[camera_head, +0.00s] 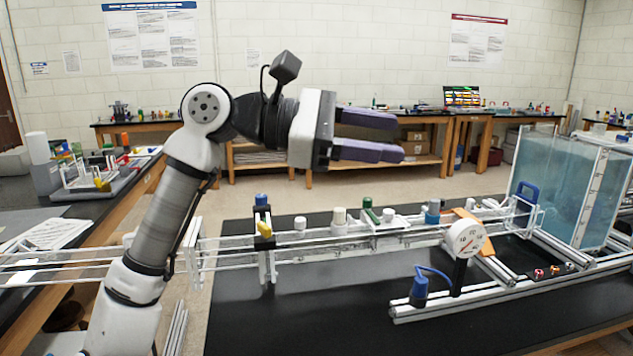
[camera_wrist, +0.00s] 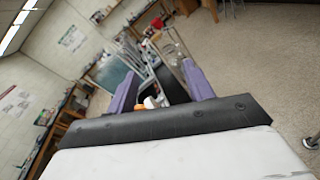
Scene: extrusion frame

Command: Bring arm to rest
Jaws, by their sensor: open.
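My gripper (camera_head: 385,134) has two purple fingers and is raised above the extrusion frame, pointing right in the head view. The fingers are apart, with nothing between them. My arm stands bent at the left of the head view, its last part roughly level. The extrusion frame (camera_head: 330,245) lies below on a black bench and touches no finger. In the wrist view the open fingers of my gripper (camera_wrist: 160,88) frame the distant bench, which is tilted and small.
A pressure gauge (camera_head: 466,238) and a blue fitting (camera_head: 419,288) stand on the frame's front. A clear water tank (camera_head: 566,185) is at the right. A side bench (camera_head: 75,205) with a tool rack (camera_head: 95,178) is at the left. The air around my gripper is clear.

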